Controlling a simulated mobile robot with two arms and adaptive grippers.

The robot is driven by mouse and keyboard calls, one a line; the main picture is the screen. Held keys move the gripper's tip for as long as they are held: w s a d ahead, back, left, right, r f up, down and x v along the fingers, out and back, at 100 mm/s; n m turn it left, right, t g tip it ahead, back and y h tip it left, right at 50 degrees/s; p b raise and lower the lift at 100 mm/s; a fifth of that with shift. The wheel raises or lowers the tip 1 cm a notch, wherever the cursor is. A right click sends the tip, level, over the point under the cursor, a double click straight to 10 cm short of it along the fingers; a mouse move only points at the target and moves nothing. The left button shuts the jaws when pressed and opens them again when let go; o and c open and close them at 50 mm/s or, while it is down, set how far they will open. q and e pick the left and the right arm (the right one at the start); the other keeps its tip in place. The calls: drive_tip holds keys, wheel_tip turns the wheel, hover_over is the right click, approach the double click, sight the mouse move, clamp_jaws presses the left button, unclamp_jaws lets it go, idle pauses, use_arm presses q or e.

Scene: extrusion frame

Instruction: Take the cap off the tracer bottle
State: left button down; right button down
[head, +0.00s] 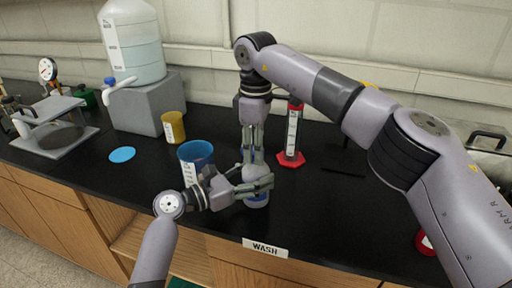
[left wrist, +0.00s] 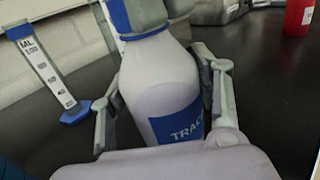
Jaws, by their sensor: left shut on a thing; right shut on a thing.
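The tracer bottle (head: 257,202) stands upright near the front edge of the black bench. In the left wrist view the white bottle (left wrist: 160,85) has a blue label reading "TRAC". My left gripper (head: 258,186) is shut around the bottle's body from the side. My right gripper (head: 252,158) points down from above, shut on the blue cap (left wrist: 118,16) at the bottle's top. Its fingers cover most of the cap, and the cap is hidden in the head view. I cannot tell whether the cap is loose.
A blue cup (head: 196,152) and a yellow cup (head: 173,127) stand to the left, near a blue disc (head: 122,154). A cylinder with a red base (head: 291,159) stands close behind on the right. A large jug (head: 132,45) sits on a grey block. A "WASH" label (head: 265,248) marks the front edge.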

drive_tip(key=n, duration=0.7)
drive_tip(key=shift+n, duration=0.4)
drive_tip(key=n, duration=1.6)
drive_tip(key=shift+r+n, duration=0.1)
drive_tip(key=shift+n, duration=0.2)
drive_tip(key=n, duration=2.9)
drive_tip(key=shift+r, duration=0.3)
drive_tip(key=shift+r, duration=0.85)
